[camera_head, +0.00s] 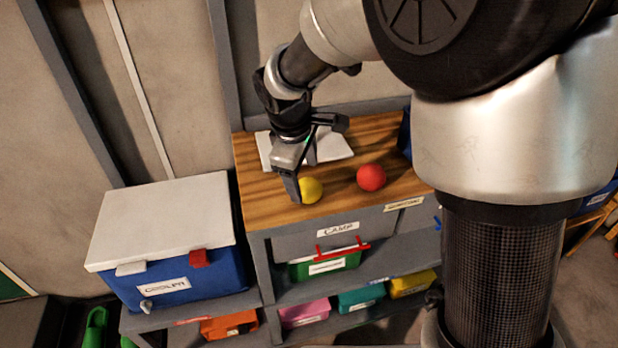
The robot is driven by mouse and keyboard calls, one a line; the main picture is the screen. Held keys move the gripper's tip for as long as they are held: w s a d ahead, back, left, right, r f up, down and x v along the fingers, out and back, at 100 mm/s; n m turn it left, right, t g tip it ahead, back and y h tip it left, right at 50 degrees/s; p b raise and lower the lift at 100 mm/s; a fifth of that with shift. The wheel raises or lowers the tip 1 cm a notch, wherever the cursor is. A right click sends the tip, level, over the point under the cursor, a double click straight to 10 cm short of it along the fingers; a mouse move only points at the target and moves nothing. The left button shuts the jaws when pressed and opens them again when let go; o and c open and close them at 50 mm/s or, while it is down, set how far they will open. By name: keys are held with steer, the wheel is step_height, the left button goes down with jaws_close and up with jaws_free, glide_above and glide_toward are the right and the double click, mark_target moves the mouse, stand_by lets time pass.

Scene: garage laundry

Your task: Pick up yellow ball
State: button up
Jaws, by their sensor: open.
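The yellow ball (311,190) rests on the wooden top (265,209) of a grey shelf unit, near its front left. My gripper (302,182) points down at the ball, with one finger in front of the ball's left side. The other finger is behind and above it, partly hidden. The gripper is open, and I cannot tell whether a finger touches the ball. A red ball (371,178) sits on the same top, to the right of the yellow one.
White paper or cloth (334,147) lies behind the gripper. A blue cooler (175,283) with a white lid stands to the left. Coloured bins, including a green one (325,264), fill the shelves below. Bare wood lies around both balls.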

mark_target(308, 183)
steer(key=x, duration=0.3)
steer(key=b+x, duration=0.1)
steer(key=x, duration=0.1)
steer(key=shift+w+d, duration=0.1)
steer(key=shift+d, duration=0.2)
steer(key=c, duration=1.1)
